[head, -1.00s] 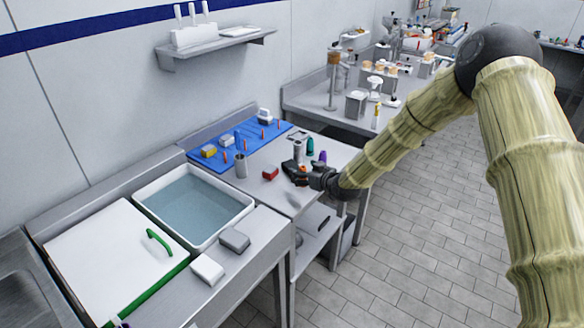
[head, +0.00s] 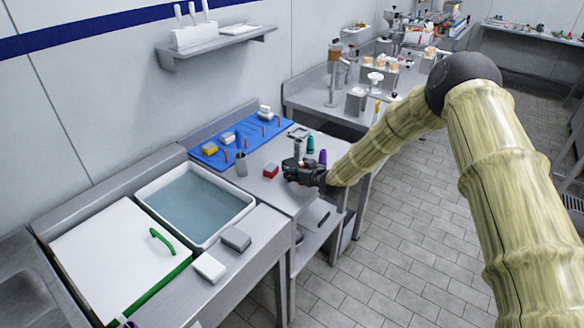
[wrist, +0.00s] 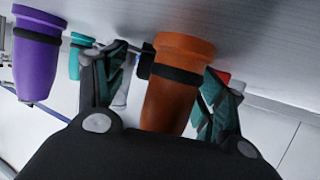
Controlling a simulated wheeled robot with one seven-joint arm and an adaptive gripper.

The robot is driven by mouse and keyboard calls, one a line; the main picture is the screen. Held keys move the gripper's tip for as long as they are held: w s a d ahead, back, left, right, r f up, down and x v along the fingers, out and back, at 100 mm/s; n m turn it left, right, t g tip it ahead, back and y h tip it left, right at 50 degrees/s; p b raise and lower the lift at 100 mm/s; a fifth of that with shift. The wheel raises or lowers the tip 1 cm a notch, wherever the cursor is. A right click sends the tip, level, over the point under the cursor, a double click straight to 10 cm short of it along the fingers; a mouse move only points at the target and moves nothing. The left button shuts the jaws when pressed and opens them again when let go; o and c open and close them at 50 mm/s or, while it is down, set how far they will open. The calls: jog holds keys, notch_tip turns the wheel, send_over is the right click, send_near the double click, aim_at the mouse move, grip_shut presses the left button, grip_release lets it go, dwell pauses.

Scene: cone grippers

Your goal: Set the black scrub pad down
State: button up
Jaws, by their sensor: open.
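My gripper (head: 290,170) is low over the front part of the steel table, left of the teal and purple things. In the wrist view my gripper (wrist: 160,90) is open, and an orange tapered thing with a black band (wrist: 180,85) stands between its fingers. I cannot tell whether the fingers touch it. A small black shape (wrist: 146,62) shows partly behind the orange thing; I cannot tell whether it is the black scrub pad. I see no clear black pad in the head view, where my gripper hides the orange thing.
A red block (head: 270,171) lies left of my gripper. A purple thing (head: 323,157) and a teal thing (head: 310,144) stand to the right. A grey cup (head: 241,168) and a blue mat (head: 213,159) with several pads and pegs are behind. A water basin (head: 153,191) is farther left.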

jog(key=c, duration=0.9)
jog(key=shift+c, duration=0.2)
jog(key=shift+r, duration=0.15)
